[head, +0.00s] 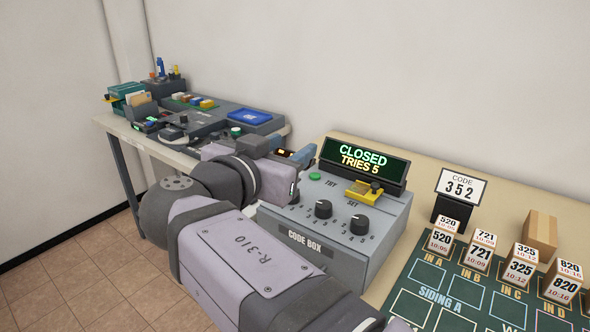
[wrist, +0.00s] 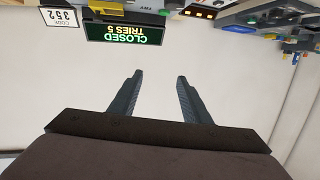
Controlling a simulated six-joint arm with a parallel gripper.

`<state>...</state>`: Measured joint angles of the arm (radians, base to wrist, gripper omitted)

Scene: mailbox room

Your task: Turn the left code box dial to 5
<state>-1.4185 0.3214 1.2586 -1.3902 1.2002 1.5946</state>
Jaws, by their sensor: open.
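The grey code box (head: 330,262) stands on the table in the head view, its display (head: 363,161) reading CLOSED, TRIES 5. Two black dials, the middle one (head: 323,208) and the right one (head: 358,224), show on its sloped panel. The left dial is mostly hidden by my arm, so its setting cannot be read. My gripper (head: 293,148) is at the left back edge of the box, left of the display. In the wrist view its two fingers (wrist: 158,77) are apart with nothing between them. The display (wrist: 123,30) appears upside down there.
A card (head: 460,187) reading CODE 352 stands right of the box. A yellow switch (head: 363,193) and a green button (head: 315,176) sit on the panel. Several numbered blocks stand by a green siding board (head: 477,297) at right. A cluttered table stands at left.

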